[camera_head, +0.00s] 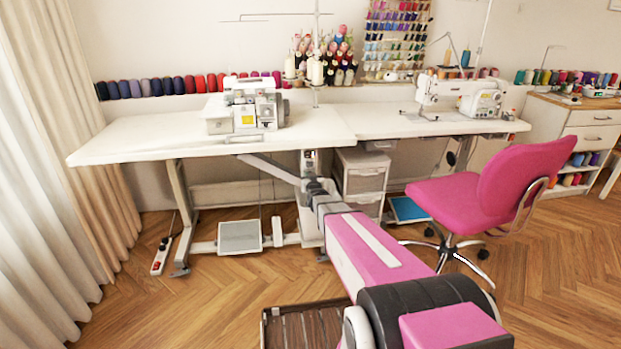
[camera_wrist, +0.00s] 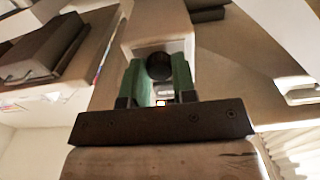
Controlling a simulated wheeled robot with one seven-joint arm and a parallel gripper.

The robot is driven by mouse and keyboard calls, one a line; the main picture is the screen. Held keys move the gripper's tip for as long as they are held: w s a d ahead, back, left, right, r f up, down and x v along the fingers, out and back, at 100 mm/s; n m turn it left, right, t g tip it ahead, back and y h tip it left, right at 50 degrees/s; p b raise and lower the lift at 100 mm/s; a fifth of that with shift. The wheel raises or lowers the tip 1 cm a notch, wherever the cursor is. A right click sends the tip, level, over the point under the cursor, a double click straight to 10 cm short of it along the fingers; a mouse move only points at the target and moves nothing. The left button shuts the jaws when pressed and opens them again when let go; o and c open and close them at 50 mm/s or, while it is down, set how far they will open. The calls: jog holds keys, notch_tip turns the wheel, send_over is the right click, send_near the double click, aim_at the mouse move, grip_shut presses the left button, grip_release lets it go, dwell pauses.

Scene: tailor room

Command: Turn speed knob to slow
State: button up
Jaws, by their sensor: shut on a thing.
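The speed knob (camera_wrist: 159,66) is a round black knob on a pale control box (camera_wrist: 158,25) in the wrist view. My gripper (camera_wrist: 158,82) has its green fingers on both sides of the knob and is shut on it. In the head view the control box (camera_head: 309,160) hangs under the front edge of the white sewing table (camera_head: 185,131). My gripper (camera_head: 316,186) reaches up to it from below, and the arm hides the knob there. The slow marking and the knob's pointer cannot be made out in either view.
A white drawer unit (camera_head: 362,172) stands close to the right of the box. A pink chair (camera_head: 490,190) is further right. A foot pedal (camera_head: 240,236) lies on the floor at left. A serger (camera_head: 247,108) and a sewing machine (camera_head: 460,97) stand on the tables.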

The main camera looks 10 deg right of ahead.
jog(key=n, duration=0.5)
jog(key=shift+n, duration=0.3)
dwell(0.5)
jog(key=o, duration=0.9)
jog(key=s, duration=1)
jog(key=shift+s, duration=0.4)
